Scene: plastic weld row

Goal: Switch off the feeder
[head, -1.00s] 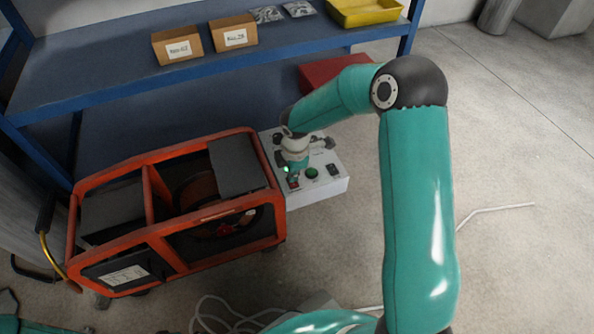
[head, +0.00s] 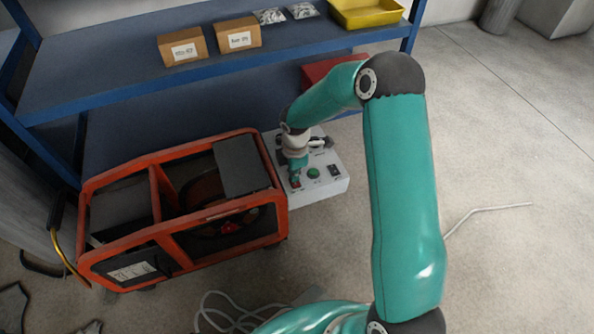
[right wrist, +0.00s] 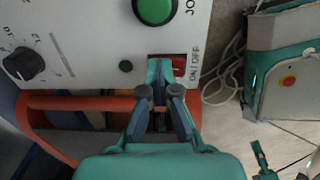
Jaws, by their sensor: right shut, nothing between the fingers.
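The feeder is an orange-framed machine (head: 185,247) with a white control box (head: 325,191) at its right end. The red ON/OFF switch (right wrist: 179,66) shows in the right wrist view, partly hidden by my right gripper. My right gripper (right wrist: 158,72) is shut and empty, its tips over or against the switch's left part; contact is unclear. In the head view my right gripper (head: 296,180) points down at the box's front left corner. A teal part at the lower right of the wrist view may be my left gripper (right wrist: 263,160).
A green button (right wrist: 155,8) and a black knob (right wrist: 24,64) share the panel. A blue shelf (head: 120,82) with cardboard boxes stands behind. A pale cable (head: 225,313) lies on the floor in front. The floor at the right is mostly clear.

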